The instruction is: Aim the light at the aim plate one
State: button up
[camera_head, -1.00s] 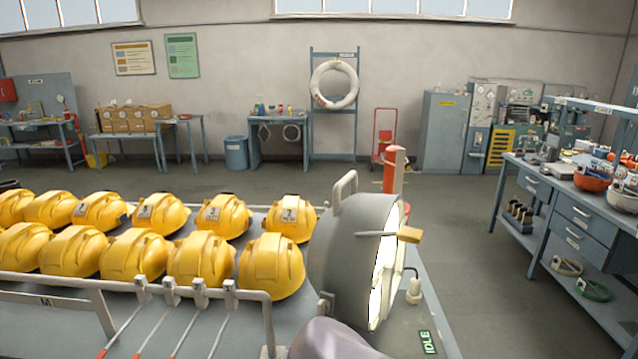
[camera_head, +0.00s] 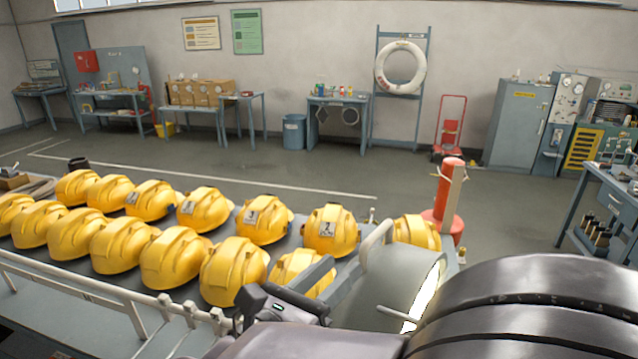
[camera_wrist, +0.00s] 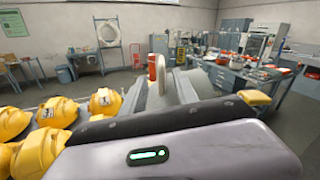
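The light is a large grey drum-shaped lamp (camera_head: 402,280) with a bright front face turned right and a pale arched handle (camera_head: 376,245) on top. My gripper (camera_head: 345,268) is beside the handle, with my dark arm covering the lower right. In the wrist view my gripper (camera_wrist: 160,80) has its two grey fingers spread apart, and the handle (camera_wrist: 168,70) shows between or just beyond them. I cannot tell if they touch it. I cannot make out an aim plate one in either view.
Several yellow helmets (camera_head: 235,270) stand in rows left of the lamp, behind a white rail (camera_head: 85,290). A red post (camera_head: 447,198) stands behind the lamp. A lifebuoy rack (camera_head: 400,67), benches and a grey cabinet (camera_head: 520,120) line the wall. The floor between is open.

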aim_at(391, 220)
jog(key=b+x, duration=0.1)
jog(key=x, duration=1.4)
jog(key=shift+d+f, duration=0.1)
jog(key=shift+s, duration=0.1)
jog(key=shift+c, duration=0.5)
grip_shut()
